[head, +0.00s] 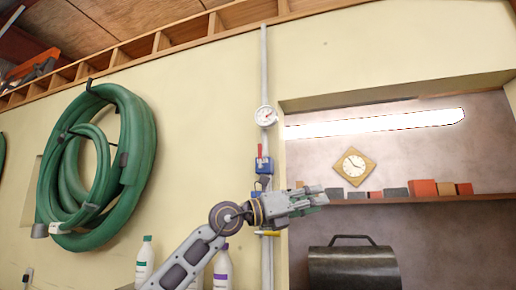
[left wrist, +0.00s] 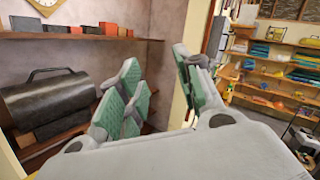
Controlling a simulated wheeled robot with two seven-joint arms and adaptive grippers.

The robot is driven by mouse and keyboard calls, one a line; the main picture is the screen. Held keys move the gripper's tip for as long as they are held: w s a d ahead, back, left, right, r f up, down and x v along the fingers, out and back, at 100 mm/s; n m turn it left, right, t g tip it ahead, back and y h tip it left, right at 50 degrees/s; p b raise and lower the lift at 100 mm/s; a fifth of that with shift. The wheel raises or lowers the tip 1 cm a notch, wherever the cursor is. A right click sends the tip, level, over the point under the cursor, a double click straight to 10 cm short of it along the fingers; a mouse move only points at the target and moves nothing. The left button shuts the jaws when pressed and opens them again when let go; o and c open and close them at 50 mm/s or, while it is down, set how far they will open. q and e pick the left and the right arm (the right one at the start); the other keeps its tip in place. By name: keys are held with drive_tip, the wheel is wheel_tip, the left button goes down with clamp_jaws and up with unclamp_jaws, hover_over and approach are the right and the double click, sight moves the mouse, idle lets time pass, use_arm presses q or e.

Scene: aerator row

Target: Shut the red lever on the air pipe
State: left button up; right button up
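The red lever (head: 260,151) sits on a blue valve body (head: 263,165) on the grey vertical air pipe (head: 264,80) in the head view. The lever stands upright, roughly along the pipe. My left gripper (head: 318,197) is below and to the right of the lever, in front of the wall opening, and apart from it. Its wrist covers part of the pipe. In the left wrist view my left gripper (left wrist: 165,100) shows its green-padded fingers spread with nothing between them. The lever is not visible in that view. My right gripper is in neither view.
A round gauge (head: 265,116) is above the red lever. A yellow lever (head: 268,233) is lower on the pipe. A green hose coil (head: 100,165) hangs on the left. Bottles (head: 145,262) stand below. A shelf (head: 400,199) with blocks and a dark heater-like drum (head: 353,266) are at right.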

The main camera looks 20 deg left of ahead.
use_arm(q)
drive_tip(key=a+r+t+y, duration=0.4)
drive_tip(key=a+r+y, duration=0.2)
drive_tip(key=a+r, duration=0.25)
drive_tip(key=n+t+y, duration=0.3)
drive_tip(key=n+y, duration=0.1)
drive_tip(key=y, duration=0.3)
approach(259, 147)
drive_tip(key=p+x, duration=0.3)
drive_tip(key=x, duration=0.4)
drive_tip(key=shift+w+r+p, duration=0.1)
drive_tip(key=shift+w+p, duration=0.2)
drive_tip(key=shift+p, duration=0.1)
drive_tip(key=shift+w+d, duration=0.1)
drive_tip(key=shift+w, duration=0.8)
drive_tip(key=shift+d, duration=0.1)
drive_tip(key=shift+c, duration=0.4)
clamp_jaws()
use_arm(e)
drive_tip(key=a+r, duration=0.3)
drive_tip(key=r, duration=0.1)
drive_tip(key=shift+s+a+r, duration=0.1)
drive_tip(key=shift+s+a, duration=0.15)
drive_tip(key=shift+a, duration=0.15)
